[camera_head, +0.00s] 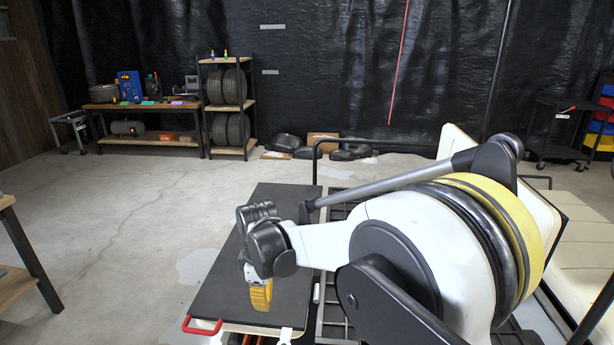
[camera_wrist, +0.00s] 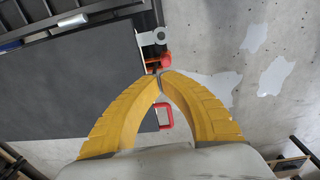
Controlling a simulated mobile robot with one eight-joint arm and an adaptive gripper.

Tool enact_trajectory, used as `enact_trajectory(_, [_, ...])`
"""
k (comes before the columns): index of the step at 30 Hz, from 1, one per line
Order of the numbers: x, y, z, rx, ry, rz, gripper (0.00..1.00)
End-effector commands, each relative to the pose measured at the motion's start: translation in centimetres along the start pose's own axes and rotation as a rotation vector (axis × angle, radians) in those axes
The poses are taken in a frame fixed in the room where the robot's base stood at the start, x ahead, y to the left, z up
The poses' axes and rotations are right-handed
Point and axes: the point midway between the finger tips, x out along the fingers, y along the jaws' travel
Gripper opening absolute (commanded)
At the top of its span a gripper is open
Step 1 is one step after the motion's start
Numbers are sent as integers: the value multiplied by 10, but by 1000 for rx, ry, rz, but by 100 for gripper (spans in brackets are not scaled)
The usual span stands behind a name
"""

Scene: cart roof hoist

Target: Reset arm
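My arm reaches from the right of the head view, over the cart, bent with its wrist pointing down. My gripper (camera_head: 261,300) hangs above the near part of the dark flat panel (camera_head: 262,225). In the wrist view the two yellow fingers of my gripper (camera_wrist: 161,74) curve together and meet at their tips, with nothing visible between them. A red handle (camera_head: 202,326) is at the panel's near left corner. The wrist view shows the red handle (camera_wrist: 164,116) through the gap between the fingers, apart from them.
A cart frame with dark bars (camera_head: 331,300) lies beside the panel. A workbench (camera_head: 145,106) and tyre shelf (camera_head: 228,105) stand at the back left. A table edge (camera_head: 20,280) is at the near left. The concrete floor (camera_head: 110,220) between is clear.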

Motion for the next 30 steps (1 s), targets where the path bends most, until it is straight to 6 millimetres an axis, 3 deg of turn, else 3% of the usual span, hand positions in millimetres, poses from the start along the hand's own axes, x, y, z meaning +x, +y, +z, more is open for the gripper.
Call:
enact_trajectory(1, [-22, 0, 22, 71, 13, 22, 0])
enact_trajectory(6, [-87, -12, 96, 360, 76, 112, 0])
enact_trajectory(13, [-143, -56, 192, 751, 181, 234, 0])
enact_trajectory(17, [-158, -91, 239, 966, 249, 301, 0])
enact_trajectory(21, [-159, -130, 280, 1183, 328, 368, 0])
enact_trajectory(25, [-153, -156, 304, 1334, 390, 416, 0])
enact_trajectory(30, [-146, -172, 318, 1434, 437, 447, 0])
